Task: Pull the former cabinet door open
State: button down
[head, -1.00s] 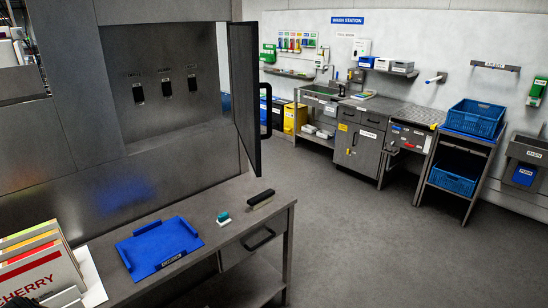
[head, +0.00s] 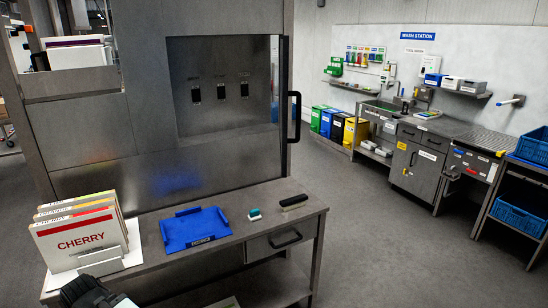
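The steel former cabinet (head: 150,140) stands at the left and centre of the head view. The cabinet door (head: 284,80) stands open at the recess's right side, seen almost edge-on. Its black bar handle (head: 294,117) sticks out to the right. A dark part at the bottom left edge seems to be my gripper (head: 88,293). It is cut off by the frame, well away from the handle, and its fingers cannot be made out.
A steel bench (head: 225,243) stands before the cabinet, with a blue tray (head: 196,228), a brush (head: 294,202) and a rack of cards marked CHERRY (head: 80,238). The wash station counter (head: 425,128) lines the back right wall. Floor at the right is clear.

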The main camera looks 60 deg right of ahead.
aim_at(284, 94)
jog(key=u, duration=0.05)
jog(key=i, duration=0.9)
jog(key=z, duration=0.05)
